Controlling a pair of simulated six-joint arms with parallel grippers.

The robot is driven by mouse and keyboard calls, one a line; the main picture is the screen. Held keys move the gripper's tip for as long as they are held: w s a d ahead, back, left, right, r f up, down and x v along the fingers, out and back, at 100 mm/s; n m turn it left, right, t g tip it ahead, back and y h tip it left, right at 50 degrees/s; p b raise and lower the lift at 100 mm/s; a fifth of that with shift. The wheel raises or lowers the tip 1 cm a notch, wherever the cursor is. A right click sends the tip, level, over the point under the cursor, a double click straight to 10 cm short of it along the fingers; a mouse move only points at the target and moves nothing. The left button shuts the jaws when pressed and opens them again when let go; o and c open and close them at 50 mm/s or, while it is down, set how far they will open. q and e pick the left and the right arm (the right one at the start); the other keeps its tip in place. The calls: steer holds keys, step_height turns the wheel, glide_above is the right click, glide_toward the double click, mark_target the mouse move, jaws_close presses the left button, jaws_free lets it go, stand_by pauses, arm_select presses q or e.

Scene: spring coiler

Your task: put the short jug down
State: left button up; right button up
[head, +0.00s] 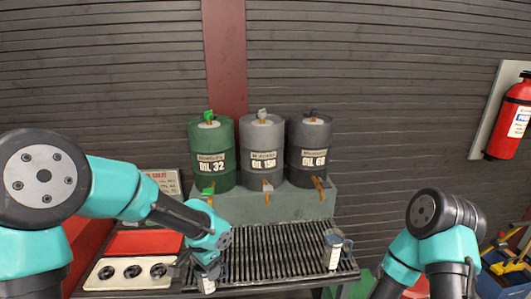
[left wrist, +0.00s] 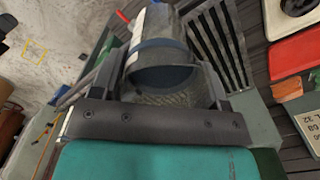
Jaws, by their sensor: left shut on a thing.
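My left gripper (head: 206,271) is shut on a grey jug, which I take to be the short jug, at the front left of the slatted rack (head: 268,246). In the left wrist view the jug (left wrist: 164,54) sits between the two fingers, with a blue band and a pale label. In the head view the gripper hides most of the jug (head: 207,286); only a pale lower part shows. I cannot tell whether its base touches the slats. My right arm is at the right, with its gripper out of the picture.
A second jug (head: 333,252) with a white label stands at the rack's right end. Green (head: 212,155), grey (head: 262,152) and dark (head: 309,153) oil drums stand behind. A panel with round black knobs (head: 133,272) is at the left. The rack's middle is clear.

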arm_select(q)
steer(key=w+a+n, duration=0.3)
steer(key=w+n, duration=0.1)
steer(key=w, duration=0.3)
steer(key=shift+w+n, duration=0.15)
steer(key=shift+n, duration=0.25)
steer(key=shift+f, duration=0.1)
